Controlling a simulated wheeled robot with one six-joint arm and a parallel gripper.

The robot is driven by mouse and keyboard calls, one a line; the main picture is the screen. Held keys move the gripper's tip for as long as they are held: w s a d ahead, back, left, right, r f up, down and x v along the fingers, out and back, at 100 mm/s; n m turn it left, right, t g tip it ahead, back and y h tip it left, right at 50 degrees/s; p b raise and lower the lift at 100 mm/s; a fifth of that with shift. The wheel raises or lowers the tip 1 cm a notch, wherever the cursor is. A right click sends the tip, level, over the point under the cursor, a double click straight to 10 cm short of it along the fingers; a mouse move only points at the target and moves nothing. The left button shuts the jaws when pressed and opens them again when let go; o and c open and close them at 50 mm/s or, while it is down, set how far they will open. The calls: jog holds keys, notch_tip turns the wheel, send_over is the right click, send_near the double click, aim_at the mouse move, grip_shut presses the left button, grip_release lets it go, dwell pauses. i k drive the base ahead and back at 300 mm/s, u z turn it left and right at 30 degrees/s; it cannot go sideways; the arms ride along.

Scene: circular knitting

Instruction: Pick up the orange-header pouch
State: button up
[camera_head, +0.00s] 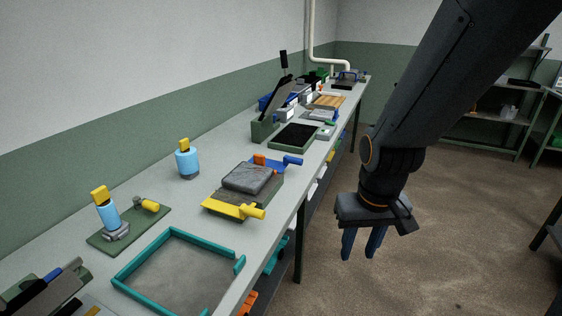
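I cannot make out a pouch with an orange header for certain. A small orange piece (260,159) shows behind a dark grey block on the bench, but its shape is partly hidden. Other orange items (247,302) sit below the bench's front edge, cut off by the picture's bottom. My gripper (361,244) hangs over the floor to the right of the bench, pointing down. Its two blue fingers are apart with nothing between them.
The long grey bench (226,142) runs away along the wall. On it are a teal-rimmed tray (150,257), a grey block (248,178) with yellow and blue handles, blue bottles (187,161) and a dark green-rimmed tray (318,150). Shelves (492,118) stand at back right; open floor lies between.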

aim_at(241, 185)
jog(key=z, duration=0.2)
jog(key=i, duration=1.05)
jog(key=u, duration=0.05)
